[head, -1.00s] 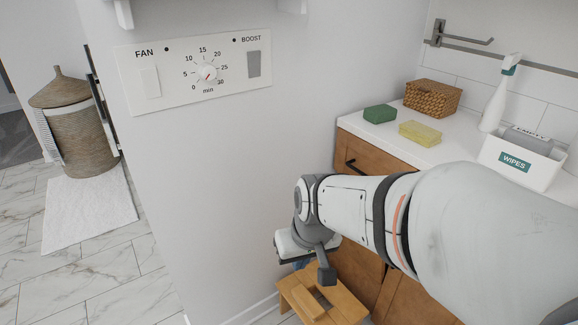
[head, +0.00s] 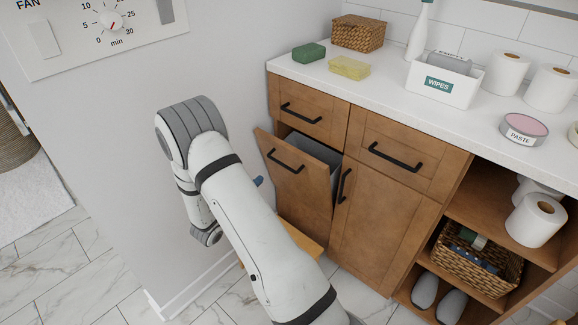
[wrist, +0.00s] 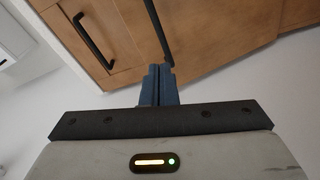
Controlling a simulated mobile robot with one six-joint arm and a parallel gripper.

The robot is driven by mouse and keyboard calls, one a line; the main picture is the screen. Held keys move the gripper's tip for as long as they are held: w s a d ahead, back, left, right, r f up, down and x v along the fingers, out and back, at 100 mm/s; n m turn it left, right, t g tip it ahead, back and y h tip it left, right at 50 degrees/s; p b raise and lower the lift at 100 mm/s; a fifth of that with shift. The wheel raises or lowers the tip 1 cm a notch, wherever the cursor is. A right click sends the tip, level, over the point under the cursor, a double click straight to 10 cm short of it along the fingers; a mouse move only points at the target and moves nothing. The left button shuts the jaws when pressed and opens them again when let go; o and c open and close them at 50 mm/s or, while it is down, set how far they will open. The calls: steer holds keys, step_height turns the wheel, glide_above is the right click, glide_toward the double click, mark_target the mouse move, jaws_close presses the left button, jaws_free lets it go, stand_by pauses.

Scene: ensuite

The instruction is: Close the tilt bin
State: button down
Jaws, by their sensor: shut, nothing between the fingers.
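The tilt bin (head: 293,185) is a wooden front in the white-topped cabinet, tipped outward at its top. It has a black bar handle (head: 285,162), and a grey inner bin (head: 318,150) shows in the gap behind it. My gripper is mostly hidden behind my arm in the head view; a bit of a blue finger (head: 258,181) shows just left of the bin front. In the wrist view my gripper (wrist: 157,85) has its blue fingers together and empty, in front of wooden panels with a black handle (wrist: 93,40). I cannot tell whether the fingers touch wood.
A wooden stool (head: 302,240) stands low beside the bin, partly behind my arm. A white wall with a timer panel (head: 110,22) is at left. The cupboard door (head: 375,220) and open shelves with a basket (head: 475,262) are at right.

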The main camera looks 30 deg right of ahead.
steer(key=s+f+n+g+h, duration=0.1)
steer(key=s+h, duration=0.3)
steer(key=b, duration=0.2)
glide_toward(298, 158)
steer(key=x, duration=0.6)
steer(key=shift+w+d+r, duration=0.2)
steer(key=shift+d+r, duration=0.05)
steer(key=shift+d, duration=0.05)
